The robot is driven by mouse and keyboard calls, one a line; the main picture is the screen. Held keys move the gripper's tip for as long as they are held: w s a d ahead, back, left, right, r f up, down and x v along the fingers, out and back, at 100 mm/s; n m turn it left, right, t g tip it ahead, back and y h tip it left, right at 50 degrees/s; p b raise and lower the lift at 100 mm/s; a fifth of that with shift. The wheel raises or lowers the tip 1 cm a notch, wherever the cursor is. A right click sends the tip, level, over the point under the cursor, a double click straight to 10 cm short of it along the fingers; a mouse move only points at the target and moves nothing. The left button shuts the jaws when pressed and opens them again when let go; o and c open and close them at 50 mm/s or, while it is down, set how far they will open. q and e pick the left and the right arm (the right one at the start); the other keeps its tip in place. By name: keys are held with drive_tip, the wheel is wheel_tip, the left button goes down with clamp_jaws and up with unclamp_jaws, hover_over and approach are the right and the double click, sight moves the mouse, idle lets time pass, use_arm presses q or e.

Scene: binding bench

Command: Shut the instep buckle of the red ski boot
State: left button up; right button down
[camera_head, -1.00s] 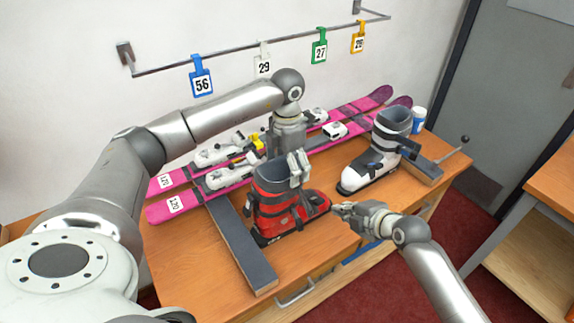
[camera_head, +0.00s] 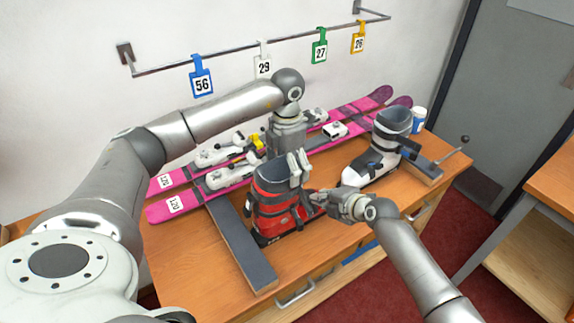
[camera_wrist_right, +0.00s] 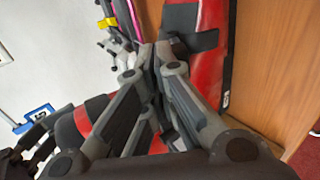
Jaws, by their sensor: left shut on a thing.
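The red ski boot (camera_head: 272,207) stands upright on the bench, its toe towards the right. My left gripper (camera_head: 299,177) is at the front of the boot's cuff, shut on the boot. My right gripper (camera_head: 322,197) is low over the boot's front, by the instep, and hides part of the toe. In the right wrist view its fingers (camera_wrist_right: 156,62) come together over the red shell (camera_wrist_right: 212,70), beside a dark strap (camera_wrist_right: 192,42). The fingers hide the instep buckle, so I cannot tell its state or whether they touch it.
A white and black boot (camera_head: 372,160) stands to the right. Pink skis (camera_head: 180,203) with bindings lie behind. A dark bar (camera_head: 242,245) lies left of the red boot. Numbered tags hang from a wall rail (camera_head: 230,50).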

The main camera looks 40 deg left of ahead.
sight(314, 207)
drive_tip(key=shift+w+a+f, duration=0.2)
drive_tip(key=shift+a+f, duration=0.1)
drive_tip(key=shift+a, duration=0.1)
drive_tip(key=shift+f, duration=0.1)
idle(1.2)
drive_tip(key=shift+s+d+f, duration=0.15)
drive_tip(key=shift+d+f, duration=0.2)
drive_tip(key=shift+f, duration=0.25)
drive_tip(key=shift+s+d+f, duration=0.15)
drive_tip(key=shift+d+f, duration=0.2)
drive_tip(key=shift+f, duration=0.3)
drive_tip(key=shift+d+f, duration=0.15)
drive_tip(key=shift+f, duration=0.25)
drive_tip(key=shift+s+d+f, duration=0.1)
drive_tip(key=shift+f, duration=0.25)
drive_tip(key=shift+s+d+r, duration=0.15)
drive_tip(key=shift+d+r, duration=0.25)
drive_tip(key=shift+r, duration=0.3)
drive_tip(key=shift+s+d+r, duration=0.2)
drive_tip(key=shift+d+r, duration=0.15)
drive_tip(key=shift+r, duration=0.4)
drive_tip(key=shift+s+d+r, duration=0.15)
drive_tip(key=shift+d+r, duration=0.25)
drive_tip(key=shift+r, duration=0.3)
